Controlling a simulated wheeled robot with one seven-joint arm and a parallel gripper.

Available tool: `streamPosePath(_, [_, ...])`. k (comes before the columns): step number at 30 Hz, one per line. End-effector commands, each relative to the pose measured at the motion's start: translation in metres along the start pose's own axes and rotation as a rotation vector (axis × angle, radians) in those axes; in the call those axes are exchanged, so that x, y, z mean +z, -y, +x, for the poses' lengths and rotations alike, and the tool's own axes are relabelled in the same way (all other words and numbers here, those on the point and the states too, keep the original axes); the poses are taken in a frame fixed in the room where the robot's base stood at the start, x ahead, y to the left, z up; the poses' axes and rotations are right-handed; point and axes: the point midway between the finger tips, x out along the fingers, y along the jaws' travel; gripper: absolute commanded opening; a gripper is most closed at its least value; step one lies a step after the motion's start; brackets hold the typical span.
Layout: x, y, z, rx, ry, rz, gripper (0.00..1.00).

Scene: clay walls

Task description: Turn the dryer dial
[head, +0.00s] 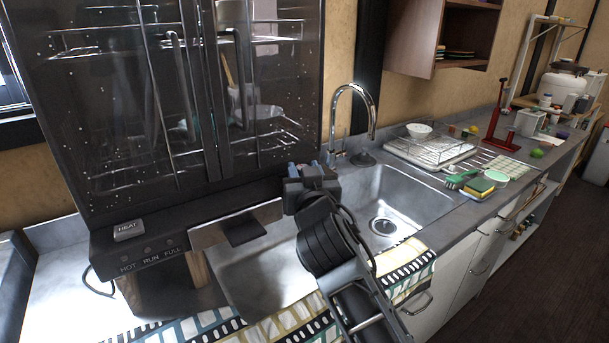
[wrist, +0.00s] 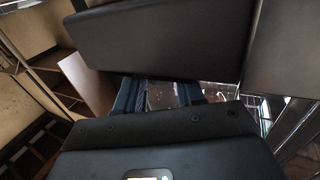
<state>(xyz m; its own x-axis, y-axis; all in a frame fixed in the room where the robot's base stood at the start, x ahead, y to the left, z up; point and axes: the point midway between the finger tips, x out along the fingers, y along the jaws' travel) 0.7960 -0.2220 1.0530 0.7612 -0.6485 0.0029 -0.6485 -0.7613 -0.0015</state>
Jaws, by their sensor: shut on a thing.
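The dryer (head: 170,100) is a tall dark cabinet with clear doors and wire racks inside, at the left of the head view. Its front strip has a HEAT label (head: 128,231) and the words HOT RUN FULL. My gripper (head: 303,172) is at the right end of this strip, shut on the dryer dial. The dial itself is hidden by my gripper in the head view. In the wrist view my blue fingers (wrist: 160,94) stand a little apart, with a dark panel (wrist: 165,40) across the view just beyond them. The dial's setting cannot be seen.
A steel sink (head: 390,195) with a tall faucet (head: 357,110) lies right of the dryer, under my arm. A wire rack (head: 430,145), a sponge (head: 480,187) and a green brush (head: 459,180) sit on the counter. A patterned cloth (head: 300,325) hangs along the front edge.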

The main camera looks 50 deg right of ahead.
Motion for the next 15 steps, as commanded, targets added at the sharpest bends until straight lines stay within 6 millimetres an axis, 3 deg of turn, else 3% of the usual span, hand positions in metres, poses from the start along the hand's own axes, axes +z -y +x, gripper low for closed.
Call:
streamPosePath(8, [0.0038,0.0001,-0.0005,0.001,0.009,-0.002,0.07])
streamPosePath(9, [0.0039,0.0001,-0.0004,0.001,0.009,-0.002,0.39])
streamPosePath(12, [0.0035,0.0001,-0.0004,0.000,0.008,-0.002,0.47])
streamPosePath(15, [0.0027,0.0001,-0.0003,0.000,0.006,-0.001,0.47])
